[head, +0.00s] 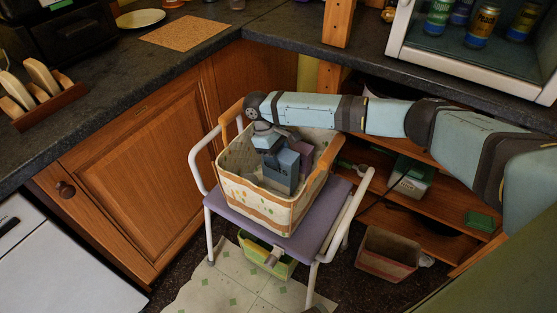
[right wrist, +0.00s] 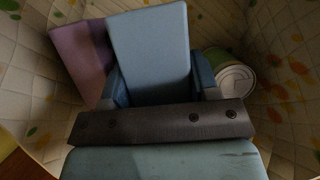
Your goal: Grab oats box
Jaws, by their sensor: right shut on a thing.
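My right gripper (head: 277,153) reaches down into a patterned fabric basket (head: 254,208) on a purple-seated chair. It is shut on a light blue box (head: 283,175), which I take for the oats box; no label is readable. In the right wrist view the blue box (right wrist: 153,55) stands between the two blue fingers. A purple box (right wrist: 85,55) stands close beside it on the left, and a can with a pale lid (right wrist: 234,79) is on the right. The lower part of the blue box is hidden in the wrist view. My left gripper is not in view.
The basket walls and its wooden handles (head: 318,172) surround the gripper. The chair (head: 322,208) has white tubular arms. A dark counter (head: 200,68) with a cork mat (head: 185,33) lies behind. Wooden shelves (head: 415,225) holding boxes are on the right, and a bin (head: 387,254) stands below.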

